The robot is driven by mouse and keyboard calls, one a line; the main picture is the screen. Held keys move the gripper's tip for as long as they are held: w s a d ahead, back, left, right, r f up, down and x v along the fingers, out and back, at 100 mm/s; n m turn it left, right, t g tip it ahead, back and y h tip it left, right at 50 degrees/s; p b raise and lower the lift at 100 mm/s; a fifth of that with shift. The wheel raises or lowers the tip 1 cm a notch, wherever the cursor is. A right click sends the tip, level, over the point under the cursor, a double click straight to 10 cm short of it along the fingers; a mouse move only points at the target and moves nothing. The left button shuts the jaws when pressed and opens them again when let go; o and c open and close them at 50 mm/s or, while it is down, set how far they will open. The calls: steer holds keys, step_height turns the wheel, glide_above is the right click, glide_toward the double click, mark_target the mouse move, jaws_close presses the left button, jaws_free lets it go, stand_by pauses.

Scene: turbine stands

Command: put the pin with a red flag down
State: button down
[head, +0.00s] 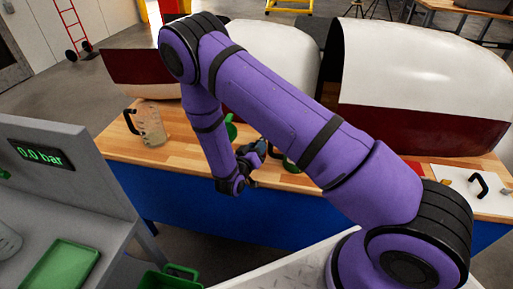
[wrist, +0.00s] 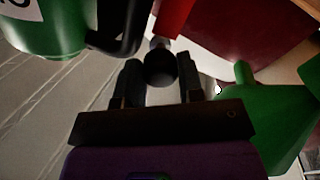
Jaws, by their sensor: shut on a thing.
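My gripper (wrist: 161,85) is shut on the pin with a red flag in the wrist view. The pin's round black knob (wrist: 160,68) sits between the two dark fingers, and its red flag (wrist: 173,17) stretches away beyond it. The rest of the pin is hidden or out of frame. The pin cannot be made out there.
In the wrist view a green container (wrist: 45,28) with a black handle is close at left, and a green object (wrist: 270,110) is at right. A white board (head: 470,188) with a black handle lies at right. Large white-and-maroon casings (head: 425,85) stand behind.

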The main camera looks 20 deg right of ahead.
steer(key=c, duration=0.8)
jaws_free()
steer(key=shift+f, duration=0.1)
steer(key=shift+o, duration=0.2)
